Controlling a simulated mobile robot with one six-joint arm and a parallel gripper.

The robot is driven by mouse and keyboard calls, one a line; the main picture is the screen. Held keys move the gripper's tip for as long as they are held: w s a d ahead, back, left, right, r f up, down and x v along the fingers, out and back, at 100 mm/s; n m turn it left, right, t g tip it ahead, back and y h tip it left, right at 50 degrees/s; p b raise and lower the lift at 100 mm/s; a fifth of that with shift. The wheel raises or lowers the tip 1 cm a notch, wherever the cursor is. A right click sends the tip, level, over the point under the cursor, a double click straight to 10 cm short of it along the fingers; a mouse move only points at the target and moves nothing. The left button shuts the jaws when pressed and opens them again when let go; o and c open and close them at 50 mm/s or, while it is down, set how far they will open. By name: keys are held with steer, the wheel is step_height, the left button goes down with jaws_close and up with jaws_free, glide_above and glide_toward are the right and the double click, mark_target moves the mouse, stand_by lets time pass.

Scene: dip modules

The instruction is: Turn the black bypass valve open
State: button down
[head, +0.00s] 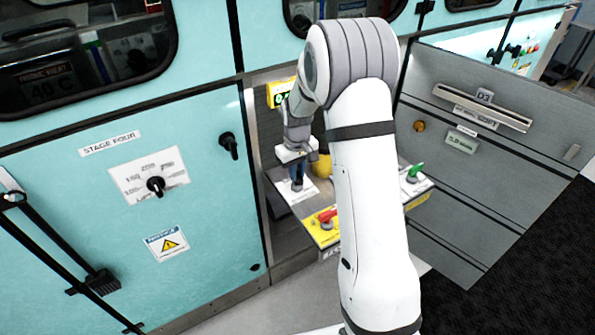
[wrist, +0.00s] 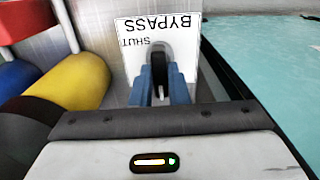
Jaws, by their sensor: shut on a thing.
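The black bypass valve handle (wrist: 161,58) shows in the wrist view in front of a white plate (wrist: 188,62) marked BYPASS and SHUT, with the lettering upside down. My gripper (wrist: 160,75) has its two blue fingers closed on the handle, one on each side. The handle looks upright in this view, with SHUT beside its upper left; the OPEN mark is not visible. In the head view my gripper (head: 297,180) points down at the white plate (head: 284,191) in the recess, and the black handle is hidden there.
Yellow (wrist: 80,80) and blue (wrist: 25,77) pipes lie left in the wrist view. A teal panel (head: 215,220) stands left, a grey drawer front (head: 480,200) right.

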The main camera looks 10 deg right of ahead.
steer(key=c, duration=1.4)
jaws_free()
step_height(320, 180, up, 8)
steer(key=shift+f, duration=0.1)
